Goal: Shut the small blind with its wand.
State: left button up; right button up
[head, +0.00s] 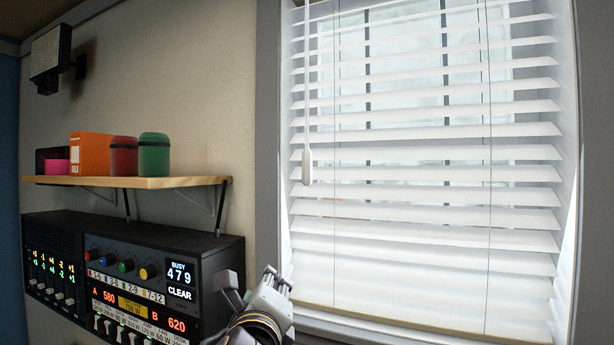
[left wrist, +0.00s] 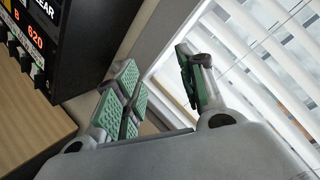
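The small blind (head: 425,190) is white and covers the window at the right of the head view. Its slats are tilted open, with gaps showing the window bars behind, clearest in the upper part. The white wand (head: 307,165) hangs nearly straight down at the blind's left side, with a thicker handle at its lower end. My left gripper (head: 277,279) is below the wand and slightly left of it, apart from it. In the left wrist view its green-padded fingers (left wrist: 156,60) are spread with nothing between them. The blind's slats (left wrist: 270,50) show beyond them. My right gripper is out of view.
A wooden shelf (head: 150,182) holds an orange box (head: 90,153), a red canister (head: 123,156) and a green canister (head: 155,154). Black control equipment (head: 135,265) stands below, left of my gripper. The grey window frame (head: 268,120) borders the blind. A lamp (head: 50,55) is mounted upper left.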

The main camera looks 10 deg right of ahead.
aim_at(307, 171)
pick_arm(q)
jog(key=s+d+r+m+t, duration=0.3)
jog(key=s+r+m, duration=0.1)
jog(key=r, duration=0.4)
jog(key=s+d+r+m+t, duration=0.3)
jog(key=r+m, duration=0.3)
jog(key=r, duration=0.2)
jog(key=shift+s+d, duration=0.3)
jog(key=shift+s, duration=0.35)
jog(key=p+x, duration=0.4)
jog(key=x, duration=0.8)
jog(key=shift+r, duration=0.15)
jog(key=shift+x, duration=0.9)
grip_shut()
